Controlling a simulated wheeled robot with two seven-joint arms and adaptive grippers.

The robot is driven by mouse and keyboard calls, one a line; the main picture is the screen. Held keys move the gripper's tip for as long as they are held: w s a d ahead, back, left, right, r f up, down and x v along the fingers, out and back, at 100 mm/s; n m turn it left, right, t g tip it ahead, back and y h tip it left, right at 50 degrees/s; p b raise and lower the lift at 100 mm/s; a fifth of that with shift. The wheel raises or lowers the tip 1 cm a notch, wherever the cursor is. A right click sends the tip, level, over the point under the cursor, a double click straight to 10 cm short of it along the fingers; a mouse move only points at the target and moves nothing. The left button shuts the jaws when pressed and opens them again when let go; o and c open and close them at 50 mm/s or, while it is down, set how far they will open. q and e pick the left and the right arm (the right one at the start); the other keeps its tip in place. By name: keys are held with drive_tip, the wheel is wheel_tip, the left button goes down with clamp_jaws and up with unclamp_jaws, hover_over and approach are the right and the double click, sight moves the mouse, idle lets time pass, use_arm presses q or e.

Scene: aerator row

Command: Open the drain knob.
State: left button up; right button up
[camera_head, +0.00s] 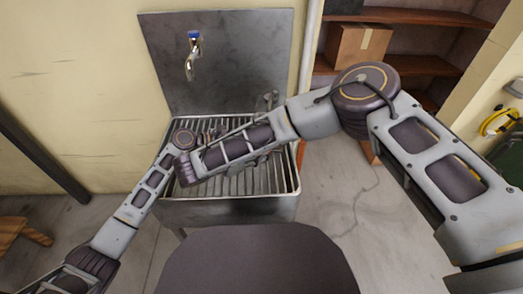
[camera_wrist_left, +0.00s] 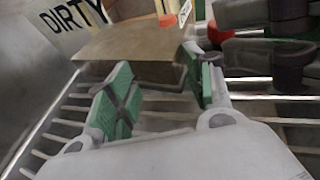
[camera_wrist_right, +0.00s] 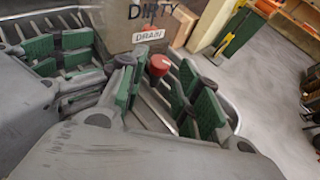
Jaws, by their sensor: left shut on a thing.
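The red drain knob (camera_wrist_right: 160,65) shows in the right wrist view below a sign reading DIRTY and DRAIN (camera_wrist_right: 150,33). My right gripper (camera_wrist_right: 160,97) is open, with green pads apart and the knob just beyond the gap. The knob does not look gripped. My left gripper (camera_wrist_left: 160,88) is low over the sink grate, its pads apart on something I cannot make out. Its green pads also show at the left of the right wrist view. Red parts show beyond its fingers in the left wrist view. In the head view, my arms mostly hide both gripper tips.
The metal sink (camera_head: 228,208) has a barred grate and a tall back panel (camera_head: 245,50). A tap (camera_head: 190,66) with a blue top is mounted on that panel. A cardboard box (camera_head: 358,48) sits on shelves behind at right. My arms cross close together over the sink.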

use_arm(q)
drive_tip(key=shift+d+f, duration=0.1)
use_arm(e)
drive_tip(key=shift+x, duration=1.45)
clamp_jaws()
drive_tip(key=shift+d+n+t+y, duration=0.1)
drive_tip(key=shift+n+t+y, duration=0.3)
drive_tip(key=shift+n, duration=0.1)
use_arm(q)
drive_tip(key=shift+s, duration=0.1)
use_arm(e)
drive_tip(key=shift+s+d+n+t+y, duration=0.15)
drive_tip(key=shift+n+t+y, duration=0.35)
drive_tip(key=shift+n+y, duration=0.35)
drive_tip(key=shift+s+d+n+t+y, duration=0.1)
drive_tip(key=shift+d+n+t+y, duration=0.1)
drive_tip(key=shift+n+t+y, duration=0.45)
drive_tip(key=shift+s+d+n+t+y, duration=0.15)
drive_tip(key=shift+n+t+y, duration=0.2)
drive_tip(key=shift+n+y, duration=0.65)
use_arm(q)
drive_tip(key=shift+d, duration=0.1)
use_arm(e)
drive_tip(key=shift+d+n+t+y, duration=0.2)
drive_tip(key=shift+n+y, duration=1.05)
drive_tip(key=shift+y, duration=0.2)
drive_tip(key=shift+d+n+t+y, duration=0.2)
drive_tip(key=shift+n+y, duration=1.05)
drive_tip(key=shift+y, duration=0.2)
